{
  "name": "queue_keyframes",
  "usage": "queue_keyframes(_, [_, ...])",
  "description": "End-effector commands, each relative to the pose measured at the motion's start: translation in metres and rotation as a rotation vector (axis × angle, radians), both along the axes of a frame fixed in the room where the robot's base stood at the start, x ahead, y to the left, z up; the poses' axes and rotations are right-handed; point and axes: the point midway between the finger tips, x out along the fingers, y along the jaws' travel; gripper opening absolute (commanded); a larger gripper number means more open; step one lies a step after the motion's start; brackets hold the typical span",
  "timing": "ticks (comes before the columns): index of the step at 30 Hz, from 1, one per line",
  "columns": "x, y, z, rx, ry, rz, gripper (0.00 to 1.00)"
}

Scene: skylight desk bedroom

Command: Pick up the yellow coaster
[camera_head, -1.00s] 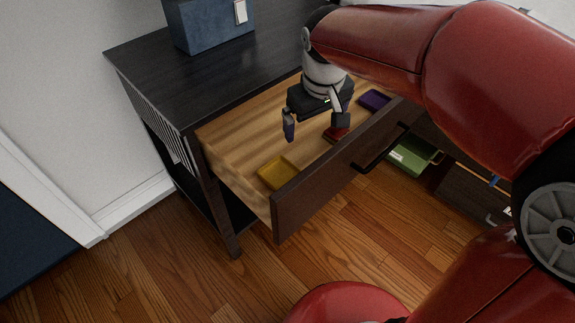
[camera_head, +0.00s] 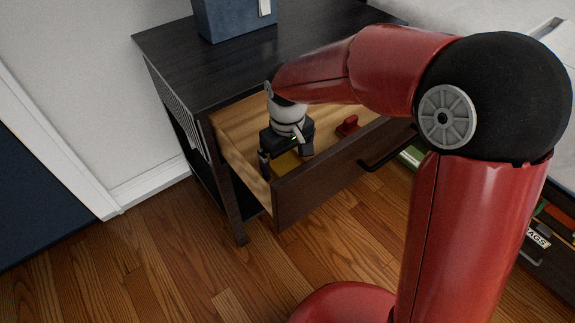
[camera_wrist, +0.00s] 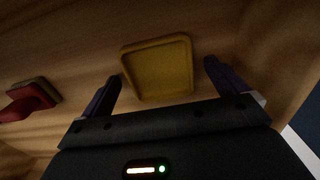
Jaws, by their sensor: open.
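The yellow coaster (camera_head: 286,161) lies flat on the wooden floor of the open drawer, near its left front corner. In the wrist view the coaster (camera_wrist: 158,69) is a square with a raised rim, lying ahead of and between the two fingers. My gripper (camera_head: 285,162) is inside the drawer, pointing down over the coaster. In the wrist view my gripper (camera_wrist: 160,85) is open and empty, with one finger to each side of the coaster. Whether the fingertips touch the drawer floor, I cannot tell. My gripper hides part of the coaster in the head view.
The drawer front (camera_head: 330,178) and left wall (camera_head: 238,165) stand close around my gripper. A red-handled object (camera_head: 347,126) lies farther right in the drawer, also in the wrist view (camera_wrist: 30,99). A blue box (camera_head: 232,18) stands on the dark desk top (camera_head: 165,55).

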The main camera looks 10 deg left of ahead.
Motion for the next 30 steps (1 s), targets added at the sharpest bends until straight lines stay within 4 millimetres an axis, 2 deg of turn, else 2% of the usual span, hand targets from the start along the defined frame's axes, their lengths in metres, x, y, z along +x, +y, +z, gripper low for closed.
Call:
queue_keyframes(7, [0.0002,-0.0001,-0.0022,0.000,-0.001,0.000,0.98])
queue_keyframes(18, [0.0003,-0.0001,-0.0019,0.001,-0.001,-0.001,0.51])
queue_keyframes(19, [0.0003,-0.0001,-0.0018,0.001,-0.001,-0.001,0.49])
queue_keyframes(26, [0.0004,-0.0001,-0.0010,0.000,-0.001,-0.001,0.49])
queue_keyframes(30, [0.0005,-0.0002,0.0060,0.001,-0.002,-0.002,0.49])
